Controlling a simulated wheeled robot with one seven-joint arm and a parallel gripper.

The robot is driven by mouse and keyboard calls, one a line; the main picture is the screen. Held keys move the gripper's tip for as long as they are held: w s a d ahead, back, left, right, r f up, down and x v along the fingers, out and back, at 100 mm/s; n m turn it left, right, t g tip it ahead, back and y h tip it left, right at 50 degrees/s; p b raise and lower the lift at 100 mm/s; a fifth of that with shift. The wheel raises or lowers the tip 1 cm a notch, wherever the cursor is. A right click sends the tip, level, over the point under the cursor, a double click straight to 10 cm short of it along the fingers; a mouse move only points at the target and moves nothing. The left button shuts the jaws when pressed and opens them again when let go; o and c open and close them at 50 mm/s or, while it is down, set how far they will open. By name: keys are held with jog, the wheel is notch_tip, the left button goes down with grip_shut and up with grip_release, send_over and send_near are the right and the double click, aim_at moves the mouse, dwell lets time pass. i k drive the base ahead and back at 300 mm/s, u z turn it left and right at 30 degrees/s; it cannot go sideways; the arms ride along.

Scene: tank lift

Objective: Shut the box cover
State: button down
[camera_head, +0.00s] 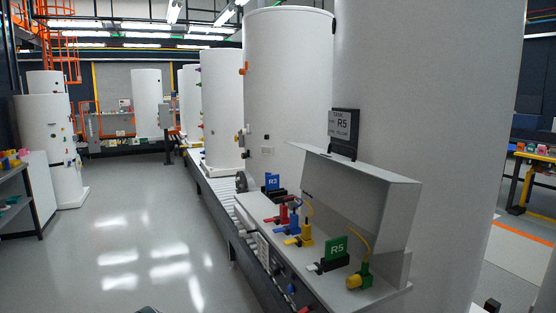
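A light grey box (385,294) stands at the right of the picture, beside a large white tank. Its cover (365,205) is raised and stands open behind the box, with its upper edge bent forward. In and along the front of the box are red, blue and yellow connectors, a green R5 tag (337,248) and a yellow and green plug (360,279). A thin yellow cable runs from this plug up against the cover. My gripper is not in view.
A blue R3 tag (272,182) stands farther back along the roller conveyor (222,190). A dark R5 sign (343,128) rises behind the cover. White tanks (288,85) line the conveyor. The glossy floor (140,240) at left is clear; a shelf (18,200) stands at the far left.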

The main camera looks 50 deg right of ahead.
aim_at(383, 203)
jog(key=u, duration=0.15)
jog(key=i, duration=0.65)
jog(key=z, duration=3.15)
